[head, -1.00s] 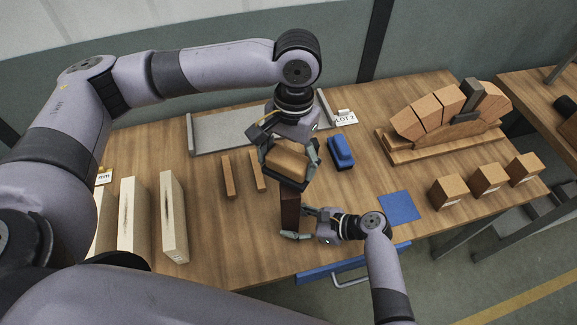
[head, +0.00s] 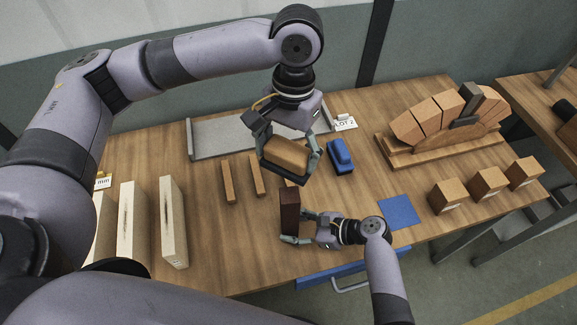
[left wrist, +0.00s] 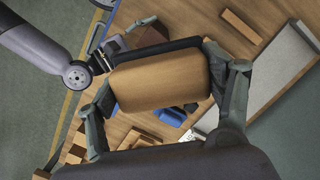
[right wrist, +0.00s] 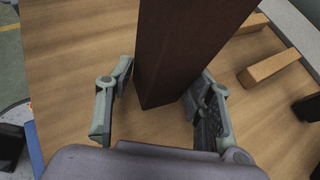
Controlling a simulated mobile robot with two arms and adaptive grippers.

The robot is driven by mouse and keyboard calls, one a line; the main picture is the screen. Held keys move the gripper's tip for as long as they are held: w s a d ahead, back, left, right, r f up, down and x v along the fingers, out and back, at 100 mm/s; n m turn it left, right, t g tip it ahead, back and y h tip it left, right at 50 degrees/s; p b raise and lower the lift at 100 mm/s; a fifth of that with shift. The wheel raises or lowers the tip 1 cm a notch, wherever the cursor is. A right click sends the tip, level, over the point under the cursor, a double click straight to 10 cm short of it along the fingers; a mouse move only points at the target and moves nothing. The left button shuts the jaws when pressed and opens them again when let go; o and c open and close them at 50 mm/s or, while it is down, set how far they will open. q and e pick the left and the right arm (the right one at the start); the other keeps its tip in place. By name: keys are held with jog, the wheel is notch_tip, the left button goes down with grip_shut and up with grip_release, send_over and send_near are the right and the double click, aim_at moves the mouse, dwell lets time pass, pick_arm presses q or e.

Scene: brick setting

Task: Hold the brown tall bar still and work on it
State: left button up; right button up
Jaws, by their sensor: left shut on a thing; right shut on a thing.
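The brown tall bar (head: 289,210), dark and upright, is near the table's front edge; it also shows in the right wrist view (right wrist: 185,45). My right gripper (head: 296,226) is shut on it, one finger on either side. My left gripper (head: 288,160) is shut on a wooden block with a dark pad underneath (head: 287,154), which fills the middle of the left wrist view (left wrist: 160,80). The block is above and behind the bar, apart from its top. Part of the bar is hidden by the block in the left wrist view.
A blue object (head: 340,156) lies right of the left gripper, and two thin wooden strips (head: 228,182) lie left. Pale boards (head: 173,222) stand at left. A grey tray (head: 210,137), a wooden arch (head: 450,112), a blue square (head: 399,211) and small blocks (head: 448,195) surround the work.

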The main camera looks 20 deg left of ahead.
jog(key=o, duration=0.9)
jog(key=v, duration=1.2)
jog(key=shift+f, duration=0.1)
